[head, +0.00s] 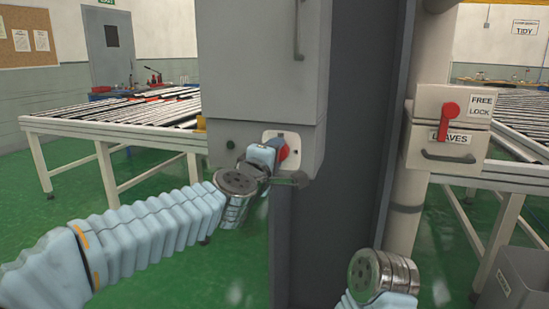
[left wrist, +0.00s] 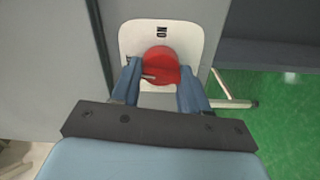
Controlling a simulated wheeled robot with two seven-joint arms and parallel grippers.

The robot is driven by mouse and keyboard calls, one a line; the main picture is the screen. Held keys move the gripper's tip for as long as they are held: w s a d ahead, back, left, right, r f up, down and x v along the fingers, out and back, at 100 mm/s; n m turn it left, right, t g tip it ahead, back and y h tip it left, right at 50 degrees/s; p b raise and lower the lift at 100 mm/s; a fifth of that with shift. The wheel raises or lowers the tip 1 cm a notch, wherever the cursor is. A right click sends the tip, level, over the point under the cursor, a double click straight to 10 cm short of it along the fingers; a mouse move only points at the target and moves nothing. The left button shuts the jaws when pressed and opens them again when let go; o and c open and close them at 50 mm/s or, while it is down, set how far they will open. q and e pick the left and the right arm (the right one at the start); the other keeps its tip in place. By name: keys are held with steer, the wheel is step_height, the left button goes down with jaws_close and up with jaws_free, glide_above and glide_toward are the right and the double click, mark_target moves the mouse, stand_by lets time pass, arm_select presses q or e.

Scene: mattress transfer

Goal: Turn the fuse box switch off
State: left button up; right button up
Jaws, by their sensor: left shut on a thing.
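The fuse box (head: 262,60) is a tall grey cabinet in the middle of the head view. Its red rotary switch (head: 283,153) sits on a pale plate (head: 294,138) low on the front. In the left wrist view the red switch (left wrist: 160,66) shows on its white plate (left wrist: 135,38), with a small dark marking above it. My left gripper (left wrist: 158,80) has one blue finger on each side of the switch and is shut on it. In the head view my left gripper (head: 277,148) partly hides the plate. My right wrist shows at the bottom right; its fingers are out of view.
A grey box (head: 418,140) with a red lever (head: 447,120) and labels FREE, LOCK and LEAVES is on a pale post at right. Roller tables (head: 120,125) stand behind on both sides. A grey bin (head: 515,285) is at lower right. Green floor is open at left.

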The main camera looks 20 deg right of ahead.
arm_select(q)
steer(key=shift+a+n, duration=0.1)
steer(key=shift+n, duration=0.6)
steer(key=o, duration=1.1)
steer(key=shift+c, duration=0.2)
steer(key=b+v, duration=0.2)
steer(key=v, duration=1.1)
steer(key=shift+s+a, duration=0.25)
steer(key=shift+s, duration=0.05)
